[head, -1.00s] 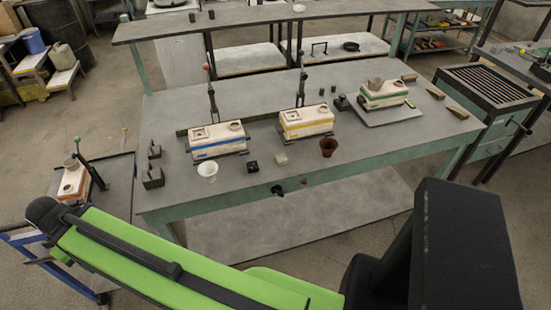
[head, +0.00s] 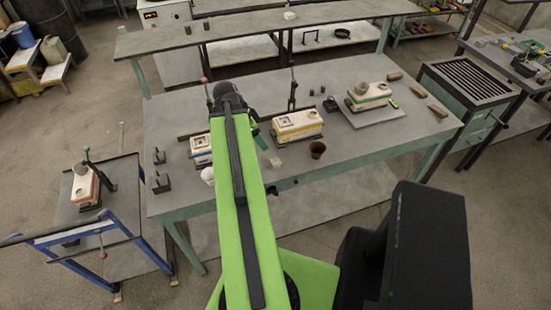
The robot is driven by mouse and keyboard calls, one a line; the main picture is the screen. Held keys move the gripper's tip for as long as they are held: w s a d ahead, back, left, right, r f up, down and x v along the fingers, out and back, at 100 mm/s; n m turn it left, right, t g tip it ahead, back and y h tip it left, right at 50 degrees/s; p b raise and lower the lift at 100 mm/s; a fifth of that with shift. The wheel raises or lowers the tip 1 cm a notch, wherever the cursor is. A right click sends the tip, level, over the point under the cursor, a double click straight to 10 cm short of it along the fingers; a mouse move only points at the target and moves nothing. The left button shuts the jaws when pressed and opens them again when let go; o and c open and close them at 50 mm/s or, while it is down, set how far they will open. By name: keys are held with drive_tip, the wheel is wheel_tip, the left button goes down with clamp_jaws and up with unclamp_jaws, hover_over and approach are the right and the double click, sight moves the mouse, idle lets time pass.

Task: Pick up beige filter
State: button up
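The beige filter (head: 275,163) appears to be the small pale block lying flat on the grey workbench (head: 350,158) near its front edge. It stands just right of my green arm and left of a brown cup, and nothing touches it that I can see. My arm reaches over the bench, its dark far joint above the back half. A dark piece beside that joint looks like part of my gripper (head: 258,137), above and left of the filter. Its fingers cannot be made out.
The brown cup (head: 317,149) stands right of the filter. A white cup (head: 207,175) is partly behind my arm. A blue-framed cart (head: 100,235) is at left.

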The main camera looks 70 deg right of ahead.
drive_tip(key=f+b, duration=0.1)
drive_tip(key=b, duration=1.1)
hover_over(276, 161)
drive_tip(key=w+a, duration=0.2)
wheel_tip(276, 161, down, 11)
drive_tip(key=shift+r, duration=0.15)
drive_tip(key=shift+s+r, duration=0.1)
drive_tip(key=b+x, duration=0.4)
drive_tip(key=x, duration=0.1)
drive_tip(key=shift+d, duration=0.2)
clamp_jaws()
